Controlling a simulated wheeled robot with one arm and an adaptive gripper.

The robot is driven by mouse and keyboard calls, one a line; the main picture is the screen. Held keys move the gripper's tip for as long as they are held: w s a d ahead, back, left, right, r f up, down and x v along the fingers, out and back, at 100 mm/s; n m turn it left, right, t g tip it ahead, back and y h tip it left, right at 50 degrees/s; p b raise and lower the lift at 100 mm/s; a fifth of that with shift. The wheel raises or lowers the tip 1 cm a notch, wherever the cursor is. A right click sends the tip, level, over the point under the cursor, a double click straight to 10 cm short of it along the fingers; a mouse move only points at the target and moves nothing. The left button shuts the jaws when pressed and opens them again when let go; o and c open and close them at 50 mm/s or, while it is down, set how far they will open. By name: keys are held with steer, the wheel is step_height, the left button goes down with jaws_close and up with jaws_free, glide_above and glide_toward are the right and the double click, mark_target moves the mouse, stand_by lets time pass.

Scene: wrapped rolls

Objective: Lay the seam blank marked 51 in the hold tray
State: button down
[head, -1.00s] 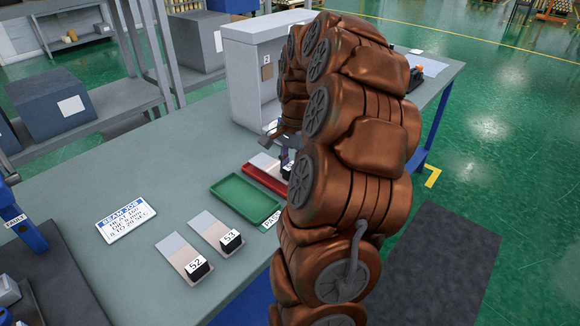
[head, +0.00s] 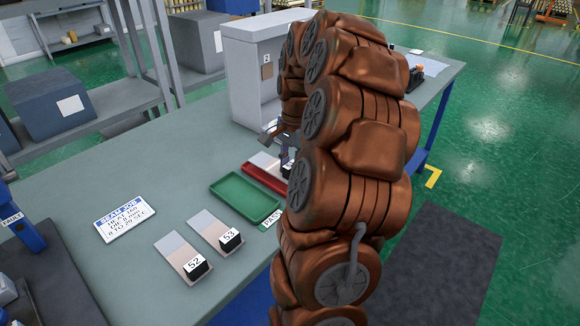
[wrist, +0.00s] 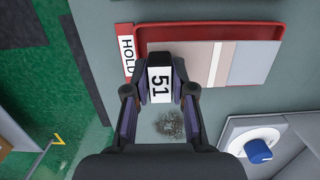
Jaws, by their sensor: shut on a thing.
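The seam blank marked 51 (wrist: 225,64) is a flat strip in pale and greyish bands with a black numbered block at one end. My gripper (wrist: 160,90) is shut on that block, with a finger on each side of the white label. The strip lies within the outline of the red hold tray (wrist: 210,29), along its length; I cannot tell whether it touches the tray floor. The tray's HOLD label (wrist: 126,56) is beside the block. In the head view the red tray (head: 267,180) is partly hidden by my arm, and the gripper shows only in part.
A green tray (head: 244,197) with a PASS label is beside the red tray. Blanks 52 (head: 183,255) and 53 (head: 216,231) lie nearer. A grey cabinet (head: 248,80) stands behind. A blue knob (wrist: 259,151) is on a panel close to the tray.

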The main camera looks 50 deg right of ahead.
steer(key=shift+f, duration=0.15)
steer(key=shift+f+b, duration=0.75)
steer(key=shift+f, duration=0.5)
steer(key=c, duration=0.9)
jaws_free()
steer(key=r, duration=0.3)
steer(key=d+r, duration=0.1)
steer(key=r, duration=0.7)
steer(key=shift+d, duration=0.2)
steer(key=shift+r, duration=0.45)
